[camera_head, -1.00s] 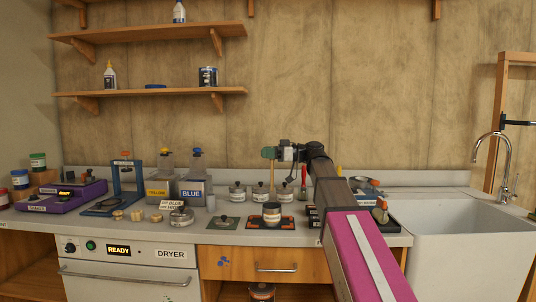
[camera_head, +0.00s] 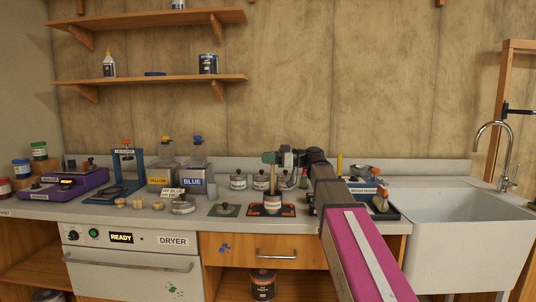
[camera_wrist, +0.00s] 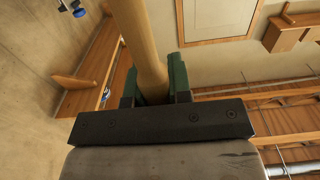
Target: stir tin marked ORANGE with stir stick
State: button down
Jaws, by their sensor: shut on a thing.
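My gripper (camera_head: 269,158) is shut on the wooden stir stick, its green fingers either side of it. The wrist view shows the stick (camera_wrist: 145,45) between the green jaws (camera_wrist: 158,85). In the head view the stick (camera_head: 272,180) hangs nearly upright over a small open tin (camera_head: 272,206). Its lower end reaches the tin's mouth and appears to be inside; how deep is hidden. The tin stands on an orange-and-black mat (camera_head: 289,211). The lettering on tin and mat is too small to read.
A dark mat (camera_head: 215,212) lies left of the tin. Small lidded pots (camera_head: 238,181) stand behind. YELLOW (camera_head: 160,176) and BLUE (camera_head: 195,178) containers stand back left. A dark tray (camera_head: 385,211) and the sink (camera_head: 450,225) are to the right.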

jog(key=shift+f, duration=2.65)
